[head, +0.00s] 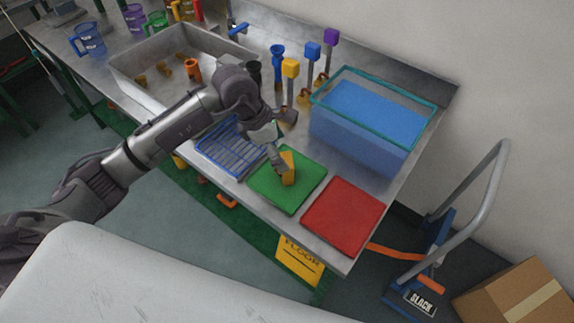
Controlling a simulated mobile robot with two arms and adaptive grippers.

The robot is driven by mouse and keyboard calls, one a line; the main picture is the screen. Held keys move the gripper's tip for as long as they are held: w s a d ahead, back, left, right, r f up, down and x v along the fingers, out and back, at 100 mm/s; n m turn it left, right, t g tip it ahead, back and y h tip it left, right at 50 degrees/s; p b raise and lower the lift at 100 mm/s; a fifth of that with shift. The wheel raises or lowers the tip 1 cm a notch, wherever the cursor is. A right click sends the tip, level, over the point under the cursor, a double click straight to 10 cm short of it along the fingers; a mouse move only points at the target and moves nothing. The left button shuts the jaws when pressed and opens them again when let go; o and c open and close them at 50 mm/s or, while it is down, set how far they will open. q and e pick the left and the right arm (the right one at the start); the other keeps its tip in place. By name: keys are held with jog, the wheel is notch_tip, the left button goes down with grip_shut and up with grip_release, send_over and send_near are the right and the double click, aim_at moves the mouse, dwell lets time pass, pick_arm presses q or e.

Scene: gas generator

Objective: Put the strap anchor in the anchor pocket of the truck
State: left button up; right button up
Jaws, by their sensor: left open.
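The truck is a hand truck (478,196) with a grey tube handle and a blue lower frame, standing on the floor at the right of the head view. Its label reads SLACK. An orange strap (397,251) runs from beside the table to the truck. I cannot clearly make out the strap anchor or the anchor pocket. My left gripper (284,141) is open above the green mat (264,186). A small yellow object (288,168) stands on the mat close by its fingers. I cannot tell whether they touch it. My right gripper is not in view.
A red mat (344,216) lies at the table's near corner. A blue rack (226,148) and a blue tank with a teal rim (366,117) flank the green mat. Coloured-top tools stand behind. A cardboard box (515,297) is beside the truck.

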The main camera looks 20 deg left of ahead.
aim_at(287, 160)
pick_arm(q)
jog(key=shift+d+f, duration=0.15)
jog(key=shift+f, duration=0.35)
jog(key=p+x, duration=0.2)
jog(key=x, duration=0.1)
jog(key=shift+w+f, duration=0.25)
jog(key=shift+f, duration=0.1)
jog(key=shift+w+f, duration=0.1)
jog(key=shift+f, duration=0.35)
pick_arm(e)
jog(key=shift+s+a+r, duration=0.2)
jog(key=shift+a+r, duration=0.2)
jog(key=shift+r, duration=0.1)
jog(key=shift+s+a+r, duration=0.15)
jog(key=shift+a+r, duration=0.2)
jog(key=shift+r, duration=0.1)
pick_arm(q)
jog(key=shift+c, duration=1.3)
jog(key=c, duration=1.2)
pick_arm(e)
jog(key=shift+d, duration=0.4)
